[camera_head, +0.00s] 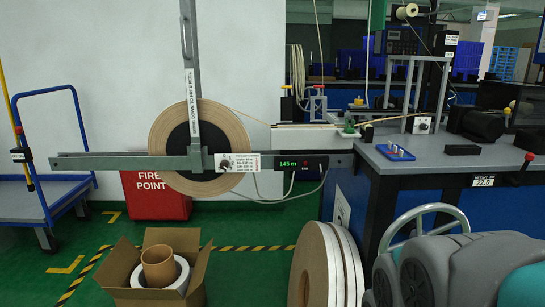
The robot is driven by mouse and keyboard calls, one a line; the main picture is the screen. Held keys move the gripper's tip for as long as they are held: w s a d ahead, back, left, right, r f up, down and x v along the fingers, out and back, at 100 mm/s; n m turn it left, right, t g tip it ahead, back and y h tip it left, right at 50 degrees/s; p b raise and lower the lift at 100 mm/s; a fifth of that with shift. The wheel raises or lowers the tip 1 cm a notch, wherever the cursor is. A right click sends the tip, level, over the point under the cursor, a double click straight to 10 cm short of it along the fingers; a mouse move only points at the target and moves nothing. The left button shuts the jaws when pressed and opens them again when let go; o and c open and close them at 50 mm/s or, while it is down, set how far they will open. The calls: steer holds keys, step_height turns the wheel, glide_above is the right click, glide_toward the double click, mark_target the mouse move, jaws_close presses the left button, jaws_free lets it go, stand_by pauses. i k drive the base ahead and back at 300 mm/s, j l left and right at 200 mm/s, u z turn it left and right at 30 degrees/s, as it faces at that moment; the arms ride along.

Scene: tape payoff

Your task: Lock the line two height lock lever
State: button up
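A small lever with a red tip (529,157) and a dark lower part sticks out at the front edge of the grey machine table on the right. It is tilted, and I cannot tell whether it is locked. A height plate reading 22.0 (483,181) is just left of it on the table's front edge. A pale handwheel (396,232) is below, partly hidden by my teal and grey arm links at bottom right. My gripper is not in view.
A large tape reel (232,130) hangs on a grey arm with a green 145 m display (289,164). Tape rolls (316,265) stand on the floor beside an open cardboard box (120,270). A red fire point box (155,200) stands by the wall.

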mark_target(529, 157)
steer(key=z, duration=1.35)
